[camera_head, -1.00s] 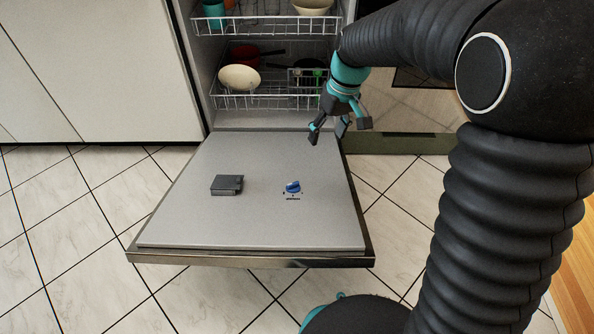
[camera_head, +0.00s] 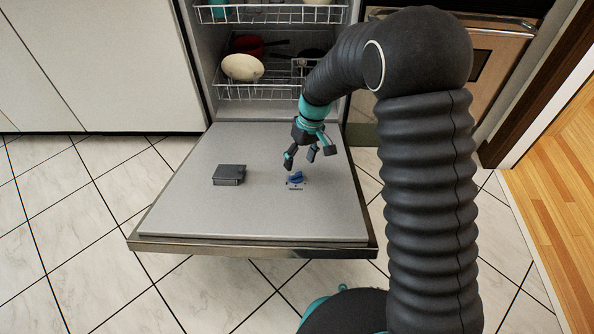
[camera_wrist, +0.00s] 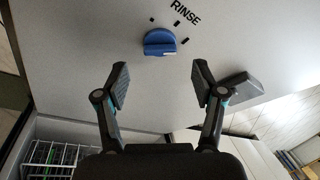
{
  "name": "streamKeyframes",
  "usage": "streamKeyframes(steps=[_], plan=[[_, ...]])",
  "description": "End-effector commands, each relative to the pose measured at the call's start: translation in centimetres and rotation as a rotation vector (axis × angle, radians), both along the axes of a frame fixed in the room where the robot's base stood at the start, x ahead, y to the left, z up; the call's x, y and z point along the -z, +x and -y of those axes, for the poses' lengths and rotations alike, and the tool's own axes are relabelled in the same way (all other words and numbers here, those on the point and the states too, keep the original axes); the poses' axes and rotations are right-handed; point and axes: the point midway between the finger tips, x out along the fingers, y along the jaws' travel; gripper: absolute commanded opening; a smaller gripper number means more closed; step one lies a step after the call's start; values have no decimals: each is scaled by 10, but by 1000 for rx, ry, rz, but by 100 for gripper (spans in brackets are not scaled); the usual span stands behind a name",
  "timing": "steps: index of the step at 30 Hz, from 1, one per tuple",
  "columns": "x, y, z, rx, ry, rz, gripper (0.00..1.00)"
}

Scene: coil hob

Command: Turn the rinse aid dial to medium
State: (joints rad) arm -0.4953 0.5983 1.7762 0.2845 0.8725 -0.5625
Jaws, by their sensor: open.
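The blue rinse aid dial (camera_head: 295,177) sits on the inner face of the lowered dishwasher door (camera_head: 215,215). In the wrist view the dial (camera_wrist: 160,43) is upside of centre, with the word RINSE and several dark tick marks beside it. A pale mark shows on the dial's lower right edge; which tick it points at I cannot tell. My gripper (camera_head: 308,157) is open and empty, above the door and just behind the dial. In the wrist view its fingers (camera_wrist: 162,85) are apart, with the dial ahead of the gap between them and not touching.
A dark grey dispenser box (camera_head: 229,175) stands on the door left of the dial. Behind are the dishwasher's racks (camera_head: 262,92), holding a cream bowl (camera_head: 243,67) and a red pan (camera_head: 250,44). The door around the dial is clear.

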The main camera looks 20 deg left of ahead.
Motion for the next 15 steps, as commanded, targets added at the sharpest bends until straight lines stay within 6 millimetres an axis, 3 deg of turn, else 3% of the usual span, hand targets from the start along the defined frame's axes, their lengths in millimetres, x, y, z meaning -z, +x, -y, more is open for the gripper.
streamKeyframes(steps=[6, 15], plan=[[32, -6, -5, -1, 0, -1, 69], [45, -8, -7, -1, 0, 0, 69]])
